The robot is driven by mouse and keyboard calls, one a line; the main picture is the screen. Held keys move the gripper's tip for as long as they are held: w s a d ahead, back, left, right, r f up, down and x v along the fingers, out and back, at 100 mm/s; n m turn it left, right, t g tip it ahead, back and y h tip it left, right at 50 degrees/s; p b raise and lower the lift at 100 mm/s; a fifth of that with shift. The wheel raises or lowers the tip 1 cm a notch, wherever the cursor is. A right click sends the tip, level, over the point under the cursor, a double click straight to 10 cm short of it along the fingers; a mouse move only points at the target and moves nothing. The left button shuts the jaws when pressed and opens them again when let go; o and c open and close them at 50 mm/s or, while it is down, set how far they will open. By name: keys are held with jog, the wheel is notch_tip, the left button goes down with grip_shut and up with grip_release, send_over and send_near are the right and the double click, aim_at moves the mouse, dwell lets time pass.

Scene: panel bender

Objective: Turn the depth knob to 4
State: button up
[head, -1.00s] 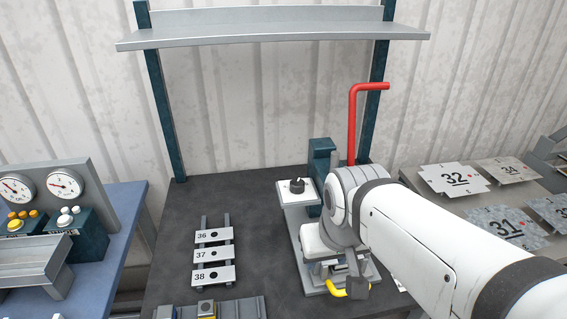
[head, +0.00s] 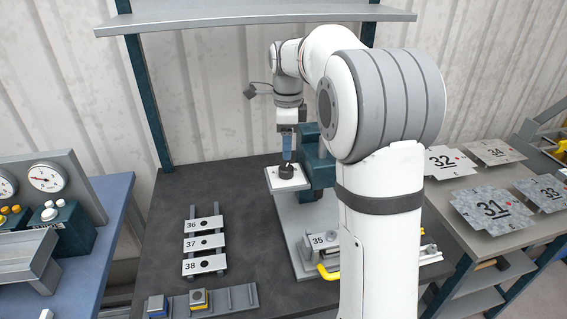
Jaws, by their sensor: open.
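The depth knob (head: 286,170) is a small black dial on the light top plate (head: 287,183) of the bender on the dark bench. My gripper (head: 287,158) points down directly over the knob, with its blue-grey fingers at or just above the knob's top. Whether the fingers touch the knob or straddle it is too small to tell. The knob's pointer and scale marks cannot be read. The bender's dark teal body (head: 318,160) stands just right of my gripper. A plate marked 35 (head: 319,240) lies on the bender's base, partly hidden by my arm.
A rack with plates 36, 37 and 38 (head: 204,242) lies left of the bender. A yellow handle (head: 328,273) sticks out at its front. A shelf (head: 250,18) hangs above. Numbered sheets (head: 491,209) lie on the right table. A gauge panel (head: 45,178) stands left. The bench's left back is clear.

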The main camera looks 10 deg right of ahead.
aim_at(287, 167)
notch_tip(287, 167, down, 8)
jog(key=shift+r+p, duration=0.15)
jog(key=shift+p, duration=0.25)
jog(key=shift+c, duration=0.2)
jog(key=c, duration=1)
jog(key=shift+o, duration=0.2)
